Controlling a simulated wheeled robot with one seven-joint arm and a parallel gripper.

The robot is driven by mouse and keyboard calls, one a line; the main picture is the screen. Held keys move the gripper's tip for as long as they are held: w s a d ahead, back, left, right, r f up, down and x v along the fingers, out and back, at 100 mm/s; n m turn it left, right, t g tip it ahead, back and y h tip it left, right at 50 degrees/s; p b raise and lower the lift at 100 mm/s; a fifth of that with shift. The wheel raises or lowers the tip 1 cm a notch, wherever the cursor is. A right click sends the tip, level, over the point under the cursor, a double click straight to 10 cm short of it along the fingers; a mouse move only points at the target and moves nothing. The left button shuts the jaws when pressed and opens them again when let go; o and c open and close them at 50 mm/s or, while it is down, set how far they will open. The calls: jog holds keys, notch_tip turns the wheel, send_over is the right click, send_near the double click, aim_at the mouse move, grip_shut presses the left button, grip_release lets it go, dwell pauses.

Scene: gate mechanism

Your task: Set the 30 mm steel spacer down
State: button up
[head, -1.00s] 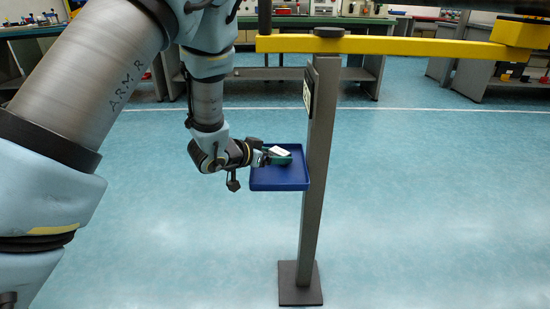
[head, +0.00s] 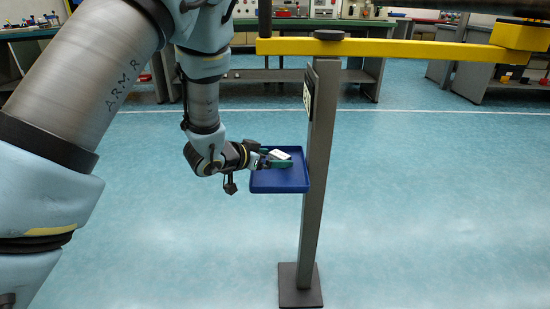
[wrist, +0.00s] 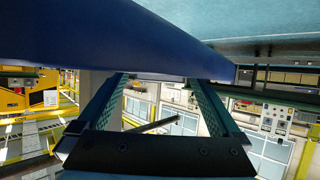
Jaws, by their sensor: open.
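My gripper (head: 264,161) is at the left side of the blue tray (head: 281,185), which is fixed to a grey post. In the wrist view its two fingers (wrist: 158,82) with green pads stand wide apart, and the blue tray (wrist: 140,35) fills the upper part just beyond the tips. No steel spacer can be made out in either view. A dark bar (wrist: 155,126) shows between the fingers; I cannot tell what it is. A green item with a white top (head: 280,155) shows in the tray by the fingertips, partly hidden by my gripper.
The grey post (head: 313,205) stands on a square foot just right of the tray. A yellow gate beam (head: 400,47) runs across above it. Workbenches (head: 290,35) line the back. The floor around the post is clear.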

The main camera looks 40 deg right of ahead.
jog(key=p+v, duration=0.1)
jog(key=v, duration=1)
jog(key=w+a+r+n+t+y, duration=0.1)
jog(key=w+a+n+t+y, duration=0.25)
jog(key=w+a, duration=0.55)
jog(key=w+a+n+t+y, duration=0.2)
jog(key=w+a+n+y, duration=0.3)
jog(key=a, duration=0.8)
jog(key=s+a+r+n+g+y, duration=0.1)
jog(key=s+a+n+g+y, duration=0.1)
jog(key=s+a, duration=0.3)
jog(key=s+a+r+n+g+y, duration=0.1)
jog(key=s+a+n, duration=0.4)
jog(key=a, duration=0.7)
jog(key=shift+s+a+r+g+y, duration=0.25)
jog(key=shift+s+g+y, duration=0.3)
jog(key=shift+g, duration=0.7)
notch_tip(320, 180, up, 24)
jog(key=p, duration=2.4)
